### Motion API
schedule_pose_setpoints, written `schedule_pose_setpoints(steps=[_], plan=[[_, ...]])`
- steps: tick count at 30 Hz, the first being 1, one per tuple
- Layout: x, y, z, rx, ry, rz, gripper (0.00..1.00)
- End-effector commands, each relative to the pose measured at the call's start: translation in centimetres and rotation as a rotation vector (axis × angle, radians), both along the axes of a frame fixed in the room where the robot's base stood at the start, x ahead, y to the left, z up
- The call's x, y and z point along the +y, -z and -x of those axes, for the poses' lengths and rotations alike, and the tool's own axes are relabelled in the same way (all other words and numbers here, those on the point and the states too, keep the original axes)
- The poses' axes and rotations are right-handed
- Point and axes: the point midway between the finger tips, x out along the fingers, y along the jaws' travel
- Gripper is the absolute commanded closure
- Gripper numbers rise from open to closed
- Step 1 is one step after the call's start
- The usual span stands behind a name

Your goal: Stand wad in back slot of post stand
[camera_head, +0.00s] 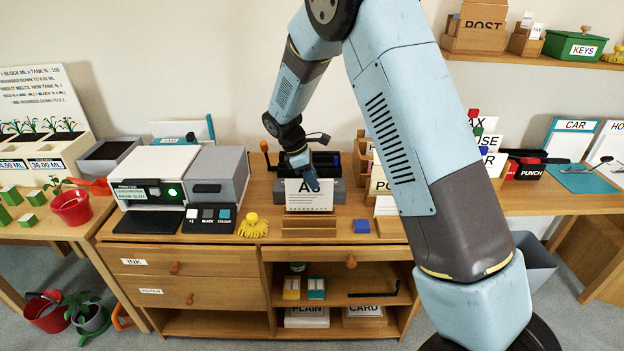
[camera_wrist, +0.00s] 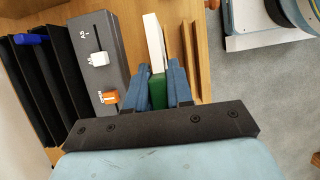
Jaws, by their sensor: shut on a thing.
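The white wad (camera_head: 309,199), printed with text lines under a large heading, stands upright in the head view. My gripper (camera_head: 307,174) is shut on its top edge from above. In the wrist view the wad (camera_wrist: 153,42) shows edge-on beyond the blue fingers (camera_wrist: 158,88), with a green piece between them. A low wooden stand (camera_head: 309,229) lies directly below the wad; its upright slats (camera_wrist: 190,55) show just right of the wad. I cannot tell whether the wad's lower edge is in a slot.
A grey punch-like device (camera_wrist: 112,50) with white and orange sliders stands close left of the wad in the wrist view. A printer (camera_head: 160,172) is to the left.

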Motion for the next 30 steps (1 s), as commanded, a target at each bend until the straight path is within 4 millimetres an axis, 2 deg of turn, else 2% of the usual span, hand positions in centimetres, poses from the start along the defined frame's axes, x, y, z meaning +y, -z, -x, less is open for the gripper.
schedule_pose_setpoints(steps=[11,30], plan=[[0.0,0.1,0.0,0.000,0.000,0.000,1.00],[0.0,2.1,0.0,0.000,-0.001,0.001,1.00]])
